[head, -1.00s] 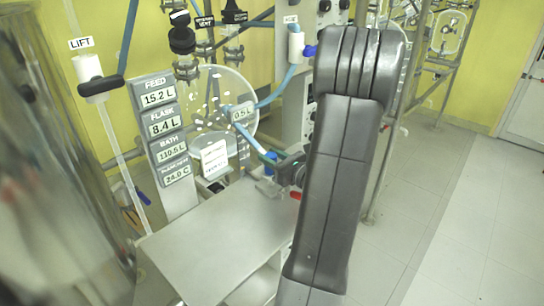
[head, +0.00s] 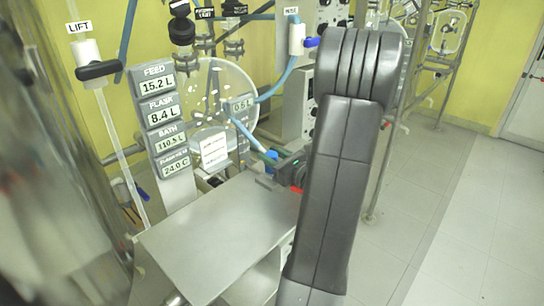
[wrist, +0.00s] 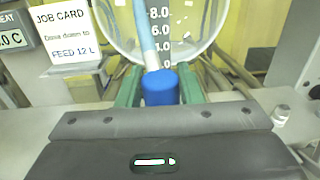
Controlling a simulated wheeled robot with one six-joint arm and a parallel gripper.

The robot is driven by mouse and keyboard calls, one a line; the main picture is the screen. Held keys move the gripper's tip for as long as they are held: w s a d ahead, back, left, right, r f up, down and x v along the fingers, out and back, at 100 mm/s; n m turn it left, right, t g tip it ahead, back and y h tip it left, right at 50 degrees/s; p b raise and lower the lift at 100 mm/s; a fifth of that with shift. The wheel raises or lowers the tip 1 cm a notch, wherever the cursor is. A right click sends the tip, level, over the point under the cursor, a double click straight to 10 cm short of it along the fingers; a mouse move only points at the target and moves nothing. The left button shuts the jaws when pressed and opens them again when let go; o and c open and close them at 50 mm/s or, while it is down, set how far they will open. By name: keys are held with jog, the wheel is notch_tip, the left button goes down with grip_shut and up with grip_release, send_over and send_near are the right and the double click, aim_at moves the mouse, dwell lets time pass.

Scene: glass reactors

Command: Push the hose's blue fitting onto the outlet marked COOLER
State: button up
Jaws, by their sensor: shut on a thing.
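The hose's blue fitting (wrist: 160,88) is held upright between the green fingers of my gripper (wrist: 158,92) in the wrist view. The light blue hose (wrist: 145,35) rises from its top. In the head view, the blue fitting (head: 271,160) shows small at my gripper (head: 272,158), left of my dark arm and above the back right of the metal table. The hose (head: 245,133) runs up and left from it. I cannot read a COOLER label in either view, so I cannot tell which outlet it is. The fitting's lower end is hidden by my gripper's body.
A round glass vessel (head: 215,95) stands behind the gripper. A readout panel (head: 160,112) and a white job card (head: 214,150) are to its left. The metal table (head: 215,235) is bare. A white valve with a blue handle (head: 297,40) is at upper centre. Floor is open at right.

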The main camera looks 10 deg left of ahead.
jog(key=shift+s+f, duration=0.15)
jog(key=shift+f, duration=0.4)
jog(key=shift+s+f, duration=0.15)
jog(key=shift+f, duration=0.35)
jog(key=o, duration=1.3)
jog(key=shift+c, duration=0.2)
jog(key=shift+d, duration=0.1)
jog(key=shift+s+d+f, duration=0.15)
jog(key=shift+s+d, duration=0.15)
jog(key=shift+d, duration=0.1)
jog(key=v, duration=0.4)
jog(key=r+v, duration=0.1)
jog(key=v, duration=0.3)
jog(key=r+v, duration=0.1)
jog(key=v, duration=0.3)
jog(key=shift+d, duration=0.35)
jog(key=shift+a+r, duration=0.15)
jog(key=shift+a, duration=0.05)
